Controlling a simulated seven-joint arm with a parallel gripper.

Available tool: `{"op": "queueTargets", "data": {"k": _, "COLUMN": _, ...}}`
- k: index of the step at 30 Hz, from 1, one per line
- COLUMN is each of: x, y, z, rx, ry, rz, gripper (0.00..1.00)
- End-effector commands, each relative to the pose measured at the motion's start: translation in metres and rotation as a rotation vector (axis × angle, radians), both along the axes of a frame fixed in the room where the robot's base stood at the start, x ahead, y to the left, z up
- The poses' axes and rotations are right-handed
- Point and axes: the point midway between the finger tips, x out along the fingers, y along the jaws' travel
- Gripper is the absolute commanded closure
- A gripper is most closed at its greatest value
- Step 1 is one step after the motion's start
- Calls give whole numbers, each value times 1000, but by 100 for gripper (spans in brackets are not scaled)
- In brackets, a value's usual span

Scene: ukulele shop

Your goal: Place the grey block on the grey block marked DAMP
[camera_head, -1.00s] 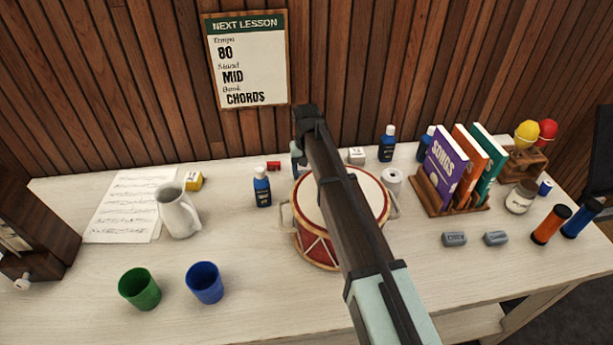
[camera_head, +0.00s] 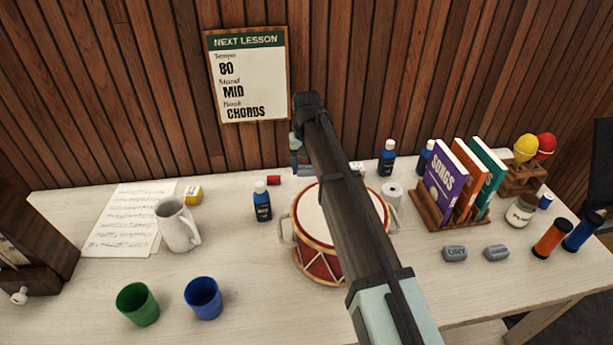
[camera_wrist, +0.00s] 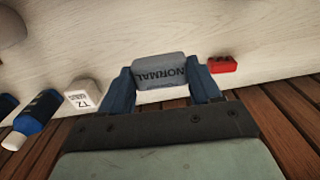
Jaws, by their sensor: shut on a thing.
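My gripper (camera_wrist: 160,82) is shut on a grey block (camera_wrist: 159,71) whose face reads NORMAL, upside down in the wrist view. In the head view the fingers (camera_head: 296,160) are behind the drum, and the arm hides part of that area. The held block shows there only as a small grey patch. Two more grey blocks lie at the right of the table, in front of the book rack. The left one (camera_head: 455,254) reads DRY. The lettering on the right one (camera_head: 497,253) is too small to read.
A red-and-white drum (camera_head: 316,255) stands mid-table under my arm. A blue bottle (camera_head: 262,205) is left of it; a paper roll (camera_head: 392,192) and book rack (camera_head: 424,208) are right. A jar (camera_head: 520,212) and orange shaker (camera_head: 551,240) flank the blocks. The front right is fairly clear.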

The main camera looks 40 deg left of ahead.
Motion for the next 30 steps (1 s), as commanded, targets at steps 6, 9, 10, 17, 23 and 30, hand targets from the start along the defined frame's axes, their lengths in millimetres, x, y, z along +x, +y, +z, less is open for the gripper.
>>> {"op": "queueTargets", "data": {"k": 6, "x": 0, "y": 0, "z": 17, "rx": 0, "ry": 0, "rz": 0, "gripper": 67}}
{"op": "queueTargets", "data": {"k": 9, "x": 0, "y": 0, "z": 19, "rx": -1, "ry": 1, "rz": 0, "gripper": 67}}
{"op": "queueTargets", "data": {"k": 10, "x": 0, "y": -1, "z": 19, "rx": -1, "ry": 1, "rz": 0, "gripper": 67}}
{"op": "queueTargets", "data": {"k": 17, "x": 15, "y": -38, "z": 33, "rx": 1, "ry": -1, "rz": 40, "gripper": 67}}
{"op": "queueTargets", "data": {"k": 23, "x": 39, "y": -111, "z": 59, "rx": 2, "ry": -2, "rz": 135, "gripper": 67}}
{"op": "queueTargets", "data": {"k": 30, "x": 58, "y": -204, "z": 88, "rx": 1, "ry": -2, "rz": 258, "gripper": 67}}
